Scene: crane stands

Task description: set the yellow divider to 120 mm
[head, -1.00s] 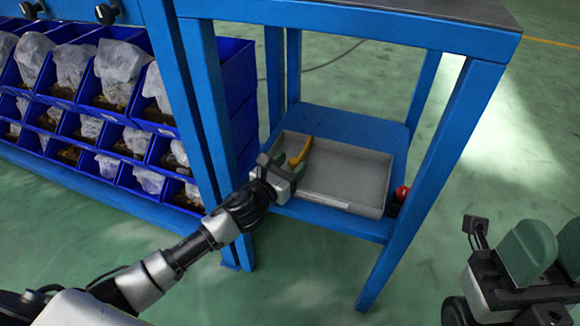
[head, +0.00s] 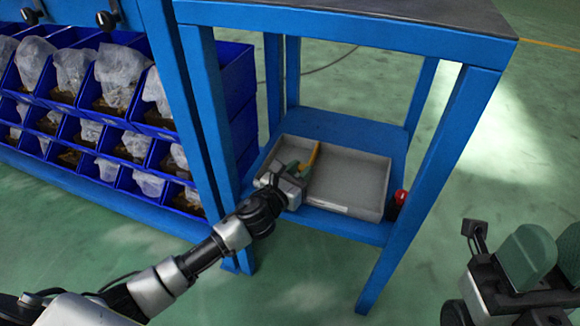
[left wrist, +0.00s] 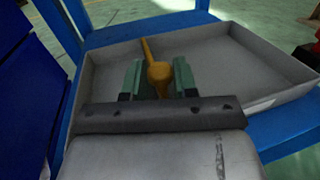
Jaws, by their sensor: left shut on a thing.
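The yellow divider (head: 314,156) stands across the grey tray (head: 358,178), left of its middle in the head view. My left gripper (head: 292,172) is at the tray's near side, shut on the divider's near end. In the left wrist view the divider (left wrist: 159,72) shows its rounded near end between the two green fingers of my left gripper (left wrist: 158,82). The fingers hide part of the divider. No scale marks can be read. My right gripper (head: 555,258) is at the lower right, far from the tray; its finger gap is unclear.
The tray sits on the lower shelf (head: 345,127) of a blue stand, between its legs. A red knob (head: 400,196) is just right of the tray. Blue bins (head: 110,155) with bagged parts stand at the left. Green floor is clear in front.

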